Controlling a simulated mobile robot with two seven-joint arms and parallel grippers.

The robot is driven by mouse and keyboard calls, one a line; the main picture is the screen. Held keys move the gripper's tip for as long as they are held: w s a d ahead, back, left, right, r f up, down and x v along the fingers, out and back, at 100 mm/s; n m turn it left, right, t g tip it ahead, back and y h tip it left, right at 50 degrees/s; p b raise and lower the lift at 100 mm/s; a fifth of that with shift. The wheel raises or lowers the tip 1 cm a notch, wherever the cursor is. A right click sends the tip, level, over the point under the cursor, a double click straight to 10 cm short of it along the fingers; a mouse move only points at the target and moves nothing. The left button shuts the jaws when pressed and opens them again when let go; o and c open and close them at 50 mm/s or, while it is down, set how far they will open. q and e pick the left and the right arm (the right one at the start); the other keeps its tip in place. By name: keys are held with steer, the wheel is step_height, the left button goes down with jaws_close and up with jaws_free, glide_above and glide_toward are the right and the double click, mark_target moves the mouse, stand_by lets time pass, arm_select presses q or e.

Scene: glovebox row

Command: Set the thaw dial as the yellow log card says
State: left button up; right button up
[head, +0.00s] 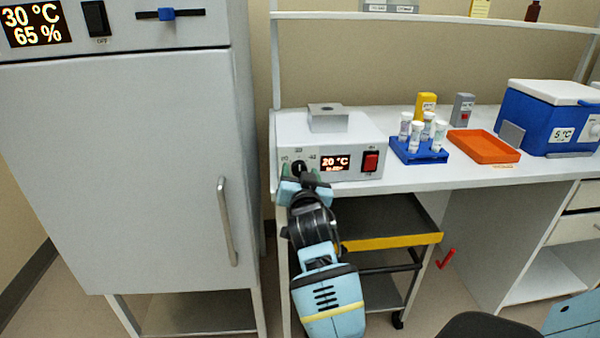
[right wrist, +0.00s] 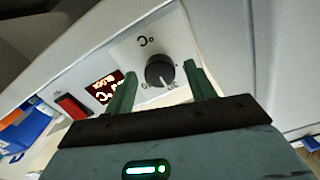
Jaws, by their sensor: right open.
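The thaw dial (head: 299,168) is a round black knob on the front of a white box (head: 350,158). The box's display (head: 335,163) reads 20 °C, with smaller text below that I cannot read. My right gripper (head: 304,181) is at the dial, open. In the right wrist view the dial (right wrist: 159,70) lies between the tips of the two green fingers, with visible gaps on both sides. A white pointer line shows on the knob. A yellow card (head: 480,8) stands on the upper shelf; its writing is too small to read.
A red switch (head: 370,161) sits right of the display. A blue rack (head: 418,152) with several capped tubes, an orange tray (head: 484,146) and a blue cooler (head: 548,118) stand further right on the bench. A tall grey cabinet (head: 125,170) stands at left.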

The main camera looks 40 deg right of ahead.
steer(key=v, duration=0.6)
steer(key=shift+s+a, duration=0.2)
steer(key=shift+s, duration=0.1)
